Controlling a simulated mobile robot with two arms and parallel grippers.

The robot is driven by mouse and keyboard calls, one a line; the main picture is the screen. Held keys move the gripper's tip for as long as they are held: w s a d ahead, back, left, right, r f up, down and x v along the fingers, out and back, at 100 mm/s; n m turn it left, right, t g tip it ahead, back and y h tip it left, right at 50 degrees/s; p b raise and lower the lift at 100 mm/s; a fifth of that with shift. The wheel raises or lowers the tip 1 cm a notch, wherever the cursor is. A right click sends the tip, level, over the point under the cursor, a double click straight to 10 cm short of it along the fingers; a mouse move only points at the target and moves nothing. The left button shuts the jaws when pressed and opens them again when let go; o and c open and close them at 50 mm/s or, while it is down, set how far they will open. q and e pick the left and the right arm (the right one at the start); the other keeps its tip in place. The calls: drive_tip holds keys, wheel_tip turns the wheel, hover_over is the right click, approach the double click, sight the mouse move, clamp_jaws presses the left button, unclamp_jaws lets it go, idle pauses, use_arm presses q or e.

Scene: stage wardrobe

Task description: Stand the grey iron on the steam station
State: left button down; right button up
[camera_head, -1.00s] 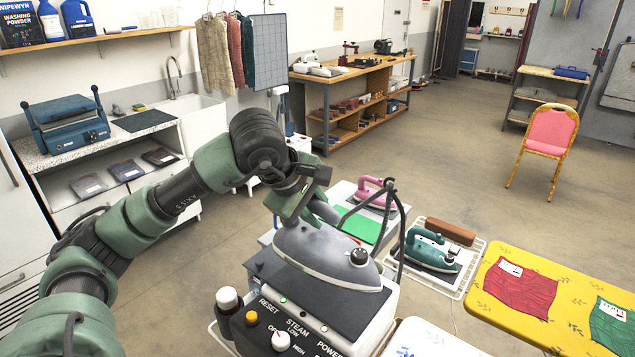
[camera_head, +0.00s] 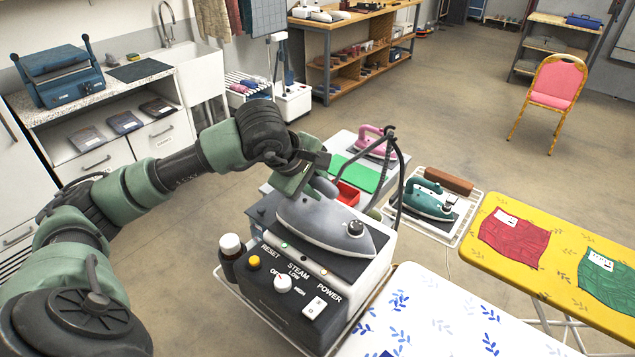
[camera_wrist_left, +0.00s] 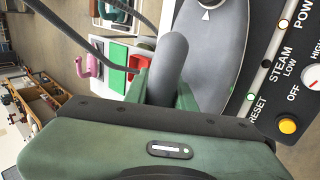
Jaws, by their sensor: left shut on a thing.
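The grey iron (camera_head: 318,226) is over the dark top of the steam station (camera_head: 322,312), roughly level, with its black dial toward the right. I cannot tell whether its sole touches the pad. My left gripper (camera_head: 304,184) is shut on the iron's handle at the left rear. In the left wrist view the handle (camera_wrist_left: 168,72) lies between the green fingers, and the station's panel (camera_wrist_left: 290,85) is at the right. My right gripper is not in view.
A dark bottle (camera_head: 231,258) stands at the station's left side. A looped hose (camera_head: 402,165) rises behind it. A teal iron (camera_head: 430,197) rests on a white rack to the right. A white patterned board (camera_head: 440,318) and a yellow board (camera_head: 555,255) lie at the front right.

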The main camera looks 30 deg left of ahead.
use_arm(q)
drive_tip(key=c, duration=1.2)
unclamp_jaws()
drive_tip(key=shift+o, duration=0.2)
drive_tip(key=shift+s, duration=0.1)
drive_tip(key=shift+r, duration=0.15)
drive_tip(key=b+v, duration=0.2)
drive_tip(key=v, duration=1)
